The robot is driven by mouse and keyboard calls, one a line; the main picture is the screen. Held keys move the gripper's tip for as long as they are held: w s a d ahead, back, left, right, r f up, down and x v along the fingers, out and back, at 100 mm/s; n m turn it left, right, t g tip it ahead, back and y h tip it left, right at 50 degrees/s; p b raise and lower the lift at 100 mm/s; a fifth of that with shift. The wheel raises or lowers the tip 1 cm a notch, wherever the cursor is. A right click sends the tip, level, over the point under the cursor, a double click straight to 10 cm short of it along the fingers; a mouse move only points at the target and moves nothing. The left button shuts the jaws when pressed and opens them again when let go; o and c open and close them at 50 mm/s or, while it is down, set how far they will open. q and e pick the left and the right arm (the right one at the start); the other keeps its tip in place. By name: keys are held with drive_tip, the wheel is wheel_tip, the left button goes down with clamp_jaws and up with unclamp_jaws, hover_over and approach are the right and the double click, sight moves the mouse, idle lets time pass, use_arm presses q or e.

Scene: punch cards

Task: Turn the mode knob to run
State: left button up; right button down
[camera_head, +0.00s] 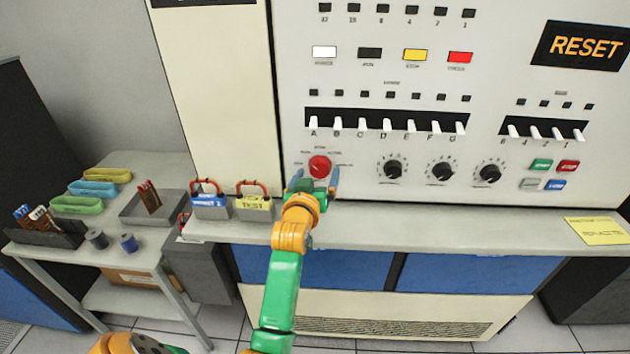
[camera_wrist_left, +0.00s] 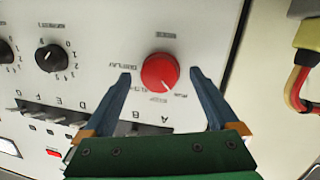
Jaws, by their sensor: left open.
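The red mode knob (camera_head: 320,167) is on the cream panel, below the left end of the switch row. In the left wrist view the red knob (camera_wrist_left: 160,71) shows a white pointer mark toward its lower right, with small labels around it. My left gripper (camera_head: 316,184) is just in front of and below the knob. In the wrist view its two blue fingers (camera_wrist_left: 164,74) are spread on either side of the knob, with gaps on both sides. Nothing is held. My right gripper is not seen in either view.
Three black knobs (camera_head: 394,169) sit to the right on the panel. White lever switches (camera_head: 387,125) are above. A yellow note (camera_head: 598,231) lies at right.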

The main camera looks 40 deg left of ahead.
use_arm(q)
drive_tip(key=f+b+v, duration=0.1)
drive_tip(key=v, duration=0.5)
drive_tip(key=shift+r, duration=0.45)
